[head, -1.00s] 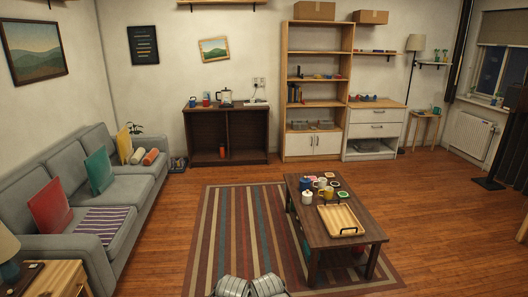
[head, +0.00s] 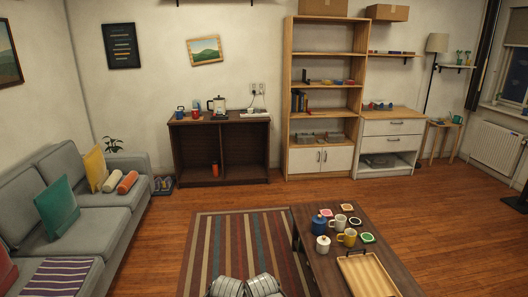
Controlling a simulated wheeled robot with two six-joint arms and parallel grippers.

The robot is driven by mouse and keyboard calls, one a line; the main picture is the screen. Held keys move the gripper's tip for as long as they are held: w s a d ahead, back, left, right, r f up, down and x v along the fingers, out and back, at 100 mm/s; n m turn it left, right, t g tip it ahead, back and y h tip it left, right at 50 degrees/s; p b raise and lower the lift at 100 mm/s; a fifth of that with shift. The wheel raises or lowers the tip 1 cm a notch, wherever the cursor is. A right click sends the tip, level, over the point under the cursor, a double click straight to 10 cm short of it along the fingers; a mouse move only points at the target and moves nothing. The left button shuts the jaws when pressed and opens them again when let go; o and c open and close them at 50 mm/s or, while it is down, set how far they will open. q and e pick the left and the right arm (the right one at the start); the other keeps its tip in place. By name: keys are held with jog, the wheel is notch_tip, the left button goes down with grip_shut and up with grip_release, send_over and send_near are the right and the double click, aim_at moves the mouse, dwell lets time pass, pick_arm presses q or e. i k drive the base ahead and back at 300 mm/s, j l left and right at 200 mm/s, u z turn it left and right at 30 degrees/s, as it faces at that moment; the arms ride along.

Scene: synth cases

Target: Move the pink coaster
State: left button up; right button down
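Several small coasters lie among mugs on the dark wooden coffee table (head: 318,268) at the lower right. A pink coaster (head: 327,212) appears to lie near the table's far end, just behind a blue lidded pot (head: 319,226) and left of a white mug (head: 340,221). It is small, so its exact shade is hard to tell. Neither of my grippers is in view. Only grey rounded parts of my own arms show at the bottom edge.
A yellow mug (head: 348,238), a white lidded jar (head: 323,244) and a green coaster (head: 367,237) are also on the table. A wooden tray (head: 345,263) lies nearer. A striped rug (head: 215,245) spreads left of the table. A grey sofa (head: 95,235) lines the left side.

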aim_at(327, 213)
jog(key=i, duration=1.1)
jog(key=i+j+z, duration=0.1)
jog(key=i, duration=1.05)
jog(key=i+j, duration=0.1)
jog(key=i, duration=1)
jog(key=i+z, duration=0.4)
jog(key=i+j+z, duration=0.15)
jog(key=z, duration=0.25)
jog(key=i+j+z, duration=0.25)
jog(key=z, duration=0.15)
jog(key=i+j+z, duration=0.25)
jog(key=z, duration=0.15)
jog(key=i+j+z, duration=0.25)
jog(key=j+z, duration=0.2)
jog(key=j, duration=0.15)
jog(key=i+j+z, duration=0.1)
jog(key=j+z, duration=0.3)
jog(key=j, duration=0.25)
jog(key=j+z, duration=0.45)
jog(key=j, duration=0.2)
